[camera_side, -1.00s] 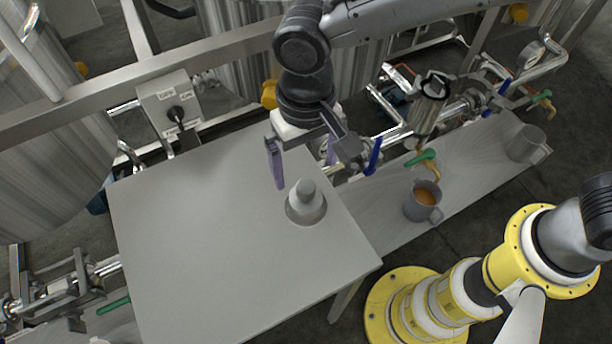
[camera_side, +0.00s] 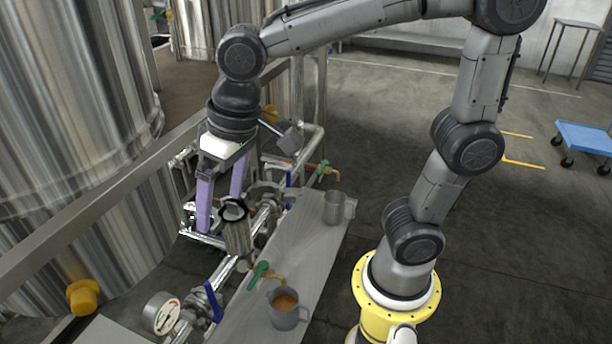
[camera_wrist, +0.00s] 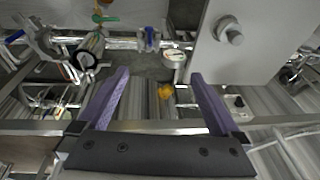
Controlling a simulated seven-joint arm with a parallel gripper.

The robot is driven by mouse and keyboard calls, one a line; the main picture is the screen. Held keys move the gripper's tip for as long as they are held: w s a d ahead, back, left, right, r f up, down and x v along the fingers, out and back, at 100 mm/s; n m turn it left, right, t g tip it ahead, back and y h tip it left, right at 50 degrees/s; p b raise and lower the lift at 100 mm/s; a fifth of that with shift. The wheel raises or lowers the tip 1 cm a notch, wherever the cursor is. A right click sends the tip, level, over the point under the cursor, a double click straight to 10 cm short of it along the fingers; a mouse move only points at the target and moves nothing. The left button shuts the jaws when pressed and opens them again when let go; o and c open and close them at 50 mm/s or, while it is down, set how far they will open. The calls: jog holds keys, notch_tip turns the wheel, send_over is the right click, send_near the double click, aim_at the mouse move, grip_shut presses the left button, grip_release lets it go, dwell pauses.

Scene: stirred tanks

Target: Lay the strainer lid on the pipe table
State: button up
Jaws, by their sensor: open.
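The strainer lid (camera_wrist: 228,28), a grey disc with a raised knob, lies on the pale grey pipe table (camera_wrist: 262,55) in the wrist view, near one edge. In the side view only a corner of the table (camera_side: 105,332) shows at the bottom left, and the lid is out of frame. My gripper (camera_side: 220,212) is open and empty, with its purple fingers pointing down beside the strainer. It also shows in the wrist view (camera_wrist: 160,74), apart from the lid. The strainer body (camera_side: 237,236) has a dark ring at its open-looking top.
A mug of brown liquid (camera_side: 286,316) and a grey mug (camera_side: 335,208) stand on the narrow bench (camera_side: 290,255). A pressure gauge (camera_side: 160,313), valves and pipes crowd the space below my gripper. Large steel tanks (camera_side: 70,120) stand at the left.

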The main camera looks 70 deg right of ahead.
jog(key=s+d+f+t+h, duration=0.1)
jog(key=s+d+t, duration=0.1)
jog(key=s+d, duration=0.9)
jog(key=shift+s+d+f+t, duration=0.25)
jog(key=shift+s+d+t, duration=0.15)
jog(key=shift+d, duration=0.15)
dwell(0.4)
